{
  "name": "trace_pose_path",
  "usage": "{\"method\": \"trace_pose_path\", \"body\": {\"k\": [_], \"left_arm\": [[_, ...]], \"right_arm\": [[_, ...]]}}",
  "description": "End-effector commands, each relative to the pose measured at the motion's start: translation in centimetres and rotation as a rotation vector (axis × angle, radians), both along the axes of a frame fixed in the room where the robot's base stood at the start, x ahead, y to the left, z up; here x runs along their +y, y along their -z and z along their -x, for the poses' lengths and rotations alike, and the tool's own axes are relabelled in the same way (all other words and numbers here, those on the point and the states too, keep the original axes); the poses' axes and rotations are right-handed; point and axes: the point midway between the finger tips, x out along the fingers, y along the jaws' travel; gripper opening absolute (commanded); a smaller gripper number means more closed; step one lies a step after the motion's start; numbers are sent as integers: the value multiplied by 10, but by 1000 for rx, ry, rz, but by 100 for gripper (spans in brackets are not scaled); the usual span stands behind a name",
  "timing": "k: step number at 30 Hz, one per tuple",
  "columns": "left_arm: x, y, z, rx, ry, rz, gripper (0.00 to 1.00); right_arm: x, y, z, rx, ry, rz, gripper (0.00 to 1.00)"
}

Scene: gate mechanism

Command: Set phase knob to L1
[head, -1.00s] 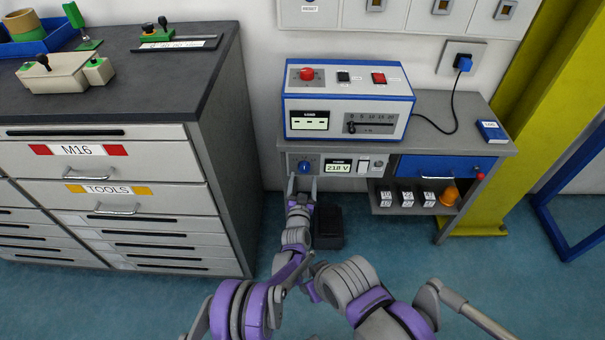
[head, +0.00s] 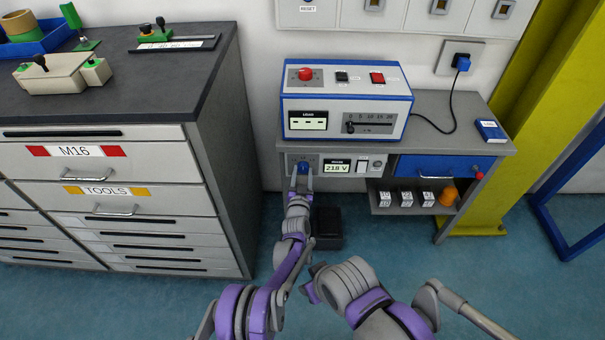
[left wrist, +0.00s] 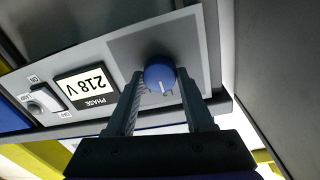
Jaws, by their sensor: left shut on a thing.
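The blue phase knob (left wrist: 159,72) sits on a grey panel under the bench top. My left gripper (head: 302,173) is at the knob in the head view. In the left wrist view its two fingers (left wrist: 160,80) are shut on the knob, one on each side. A white pointer mark shows on the knob's face, pointing to the lower edge of this upside-down view. My right gripper is not in view.
A lamp switch (left wrist: 44,99) is beyond the display. A blue and white load box (head: 347,100) stands on the bench (head: 440,140) above. A drawer cabinet (head: 110,190) stands close on the left. A dark box (head: 328,228) is on the floor below.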

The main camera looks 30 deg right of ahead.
Motion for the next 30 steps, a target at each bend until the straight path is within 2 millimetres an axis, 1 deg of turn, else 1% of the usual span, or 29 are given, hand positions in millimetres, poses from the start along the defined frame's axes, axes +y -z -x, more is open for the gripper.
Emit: {"method": "trace_pose_path", "body": {"k": [1,2,3,8,14,20,30], "left_arm": [[0,0,0,0,0,0,9],[0,0,0,0,0,0,3],[0,0,0,0,0,0,0],[0,0,0,4,0,6,0],[0,2,0,34,0,55,0],[0,4,0,102,-1,166,0],[0,4,0,262,0,427,0]], "right_arm": [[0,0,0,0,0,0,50],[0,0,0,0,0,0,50],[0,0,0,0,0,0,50],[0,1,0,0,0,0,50],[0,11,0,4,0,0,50],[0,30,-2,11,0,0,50],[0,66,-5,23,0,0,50]]}}
